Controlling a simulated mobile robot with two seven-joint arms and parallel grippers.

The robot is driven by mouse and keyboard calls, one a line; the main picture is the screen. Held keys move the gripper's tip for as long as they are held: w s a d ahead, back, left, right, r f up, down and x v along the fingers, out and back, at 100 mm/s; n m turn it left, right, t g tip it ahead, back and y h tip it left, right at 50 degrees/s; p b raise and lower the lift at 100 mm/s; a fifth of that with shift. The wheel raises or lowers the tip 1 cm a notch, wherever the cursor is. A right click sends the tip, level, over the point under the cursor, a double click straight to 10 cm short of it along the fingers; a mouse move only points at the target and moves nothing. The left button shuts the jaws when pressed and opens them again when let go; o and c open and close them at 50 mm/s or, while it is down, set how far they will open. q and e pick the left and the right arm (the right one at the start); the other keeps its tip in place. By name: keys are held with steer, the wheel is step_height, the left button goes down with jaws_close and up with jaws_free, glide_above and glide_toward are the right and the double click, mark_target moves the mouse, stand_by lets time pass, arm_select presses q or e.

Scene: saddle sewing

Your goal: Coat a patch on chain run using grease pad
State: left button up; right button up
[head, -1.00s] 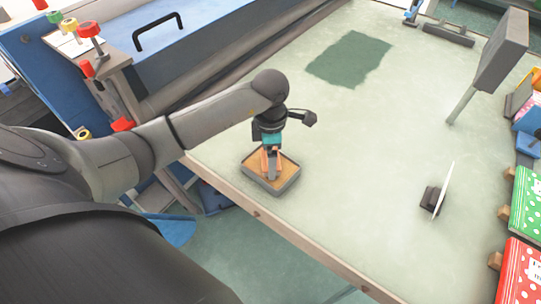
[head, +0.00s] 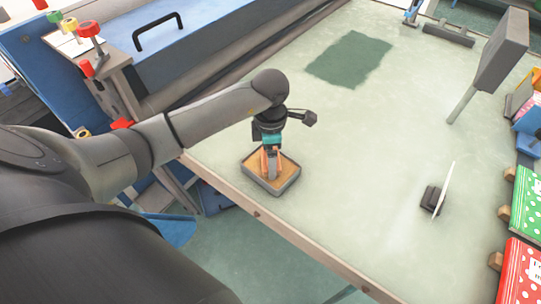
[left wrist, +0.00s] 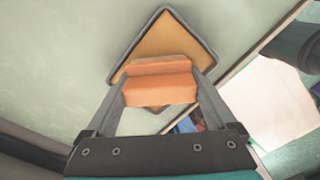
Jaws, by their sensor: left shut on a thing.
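My left gripper (head: 270,168) points down over a shallow grey tray (head: 286,187) with a flat amber surface, near the table's front edge. In the left wrist view its two fingers (left wrist: 161,86) are shut on an orange block-shaped pad (left wrist: 160,90). The pad is over the tray (left wrist: 122,55) and hides part of its amber surface; I cannot tell whether it touches it. A dark green rectangular patch (head: 350,59) lies flat on the pale tabletop farther back. I cannot make out a chain run. My right gripper is not in view.
The pale green table (head: 340,150) is clear between the tray and the green patch. A grey panel on a post (head: 497,55) and a small black stand with a thin white plate (head: 436,198) are at the right. Colourful boxes (head: 525,205) line the right edge.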

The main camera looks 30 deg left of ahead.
arm_select(q)
steer(key=shift+r+p, duration=2.6)
steer(key=shift+r, duration=0.85)
